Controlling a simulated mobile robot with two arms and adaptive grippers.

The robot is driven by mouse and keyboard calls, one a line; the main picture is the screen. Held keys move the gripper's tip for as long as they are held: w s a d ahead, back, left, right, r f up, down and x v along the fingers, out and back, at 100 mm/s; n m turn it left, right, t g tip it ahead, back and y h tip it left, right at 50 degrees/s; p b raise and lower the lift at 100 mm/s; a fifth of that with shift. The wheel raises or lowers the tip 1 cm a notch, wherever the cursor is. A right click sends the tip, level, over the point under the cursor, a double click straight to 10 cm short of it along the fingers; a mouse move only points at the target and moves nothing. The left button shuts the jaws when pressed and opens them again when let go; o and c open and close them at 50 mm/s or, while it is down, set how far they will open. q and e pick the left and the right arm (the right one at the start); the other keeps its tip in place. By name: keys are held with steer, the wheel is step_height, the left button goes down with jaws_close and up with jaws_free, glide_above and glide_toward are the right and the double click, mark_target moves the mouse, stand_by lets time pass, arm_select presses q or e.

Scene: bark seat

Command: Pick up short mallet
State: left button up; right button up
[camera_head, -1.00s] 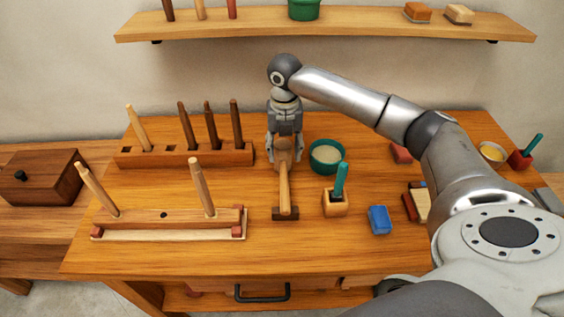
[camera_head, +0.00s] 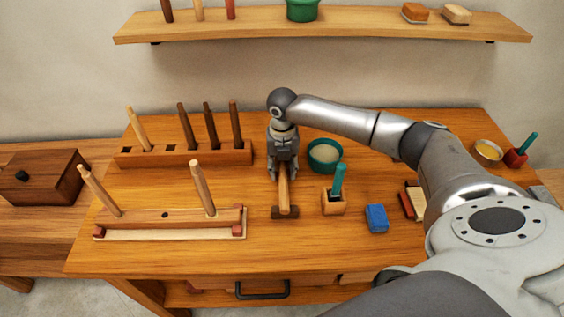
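The gripper hides the far end. Contact between fingers and wood cannot be made out. My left gripper is not in view.
A teal bowl (camera_head: 325,155) stands close right of the gripper. A small wooden holder (camera_head: 334,203) with a teal-handled tool and a blue block (camera_head: 376,218) are further right. A peg rack (camera_head: 185,154) and a two-peg stand (camera_head: 165,218) are left. The bench front is clear.

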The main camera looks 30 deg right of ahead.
jaws_close()
steer(key=shift+w+r, duration=0.1)
steer(key=shift+r, duration=0.05)
